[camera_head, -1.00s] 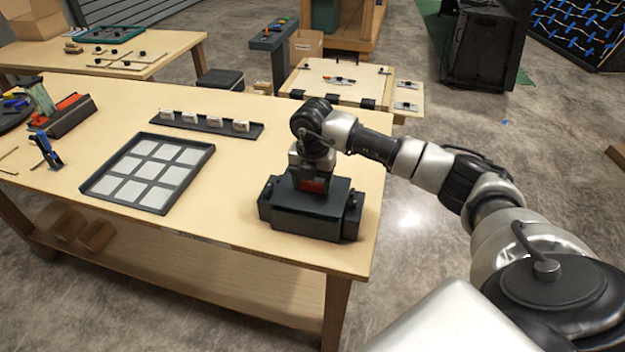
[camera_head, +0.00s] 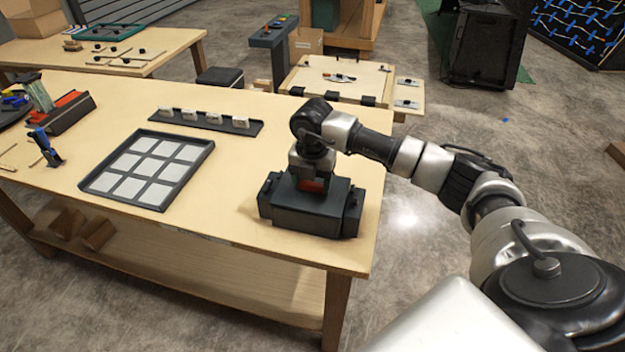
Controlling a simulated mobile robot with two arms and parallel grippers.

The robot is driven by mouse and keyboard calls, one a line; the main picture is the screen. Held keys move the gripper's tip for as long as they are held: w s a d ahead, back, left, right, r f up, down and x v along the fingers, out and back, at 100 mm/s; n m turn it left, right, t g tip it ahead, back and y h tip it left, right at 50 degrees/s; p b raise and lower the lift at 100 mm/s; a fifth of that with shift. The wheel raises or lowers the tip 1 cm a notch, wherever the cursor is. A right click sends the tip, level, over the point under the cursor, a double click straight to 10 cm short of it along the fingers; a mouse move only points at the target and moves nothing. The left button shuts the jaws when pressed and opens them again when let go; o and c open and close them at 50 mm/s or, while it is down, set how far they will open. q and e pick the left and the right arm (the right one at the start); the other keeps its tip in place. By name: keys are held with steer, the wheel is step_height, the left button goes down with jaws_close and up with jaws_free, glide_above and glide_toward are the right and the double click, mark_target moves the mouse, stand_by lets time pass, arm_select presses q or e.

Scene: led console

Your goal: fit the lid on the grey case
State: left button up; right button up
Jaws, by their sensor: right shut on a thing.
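The dark grey case (camera_head: 300,219) stands near the right front corner of the wooden table, with latches at its ends. The dark lid (camera_head: 338,190) is on top of the case; from this view I cannot tell whether it is fully seated. My right gripper (camera_head: 312,186) points down over the middle of the lid and is shut on it, probably at a handle, which the gripper and a red part hide. My left gripper is not in view.
A black-framed tray with pale square panels (camera_head: 148,168) lies left of the case. A dark strip with several white blocks (camera_head: 205,121) lies behind it. A tool holder (camera_head: 62,112) and a blue clamp (camera_head: 46,147) are at the far left. Bare tabletop surrounds the case.

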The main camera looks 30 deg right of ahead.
steer(key=shift+f, duration=0.15)
steer(key=o, duration=1)
steer(key=shift+o, duration=0.2)
step_height(320, 180, up, 11)
steer(key=b, duration=0.1)
steer(key=shift+b, duration=0.35)
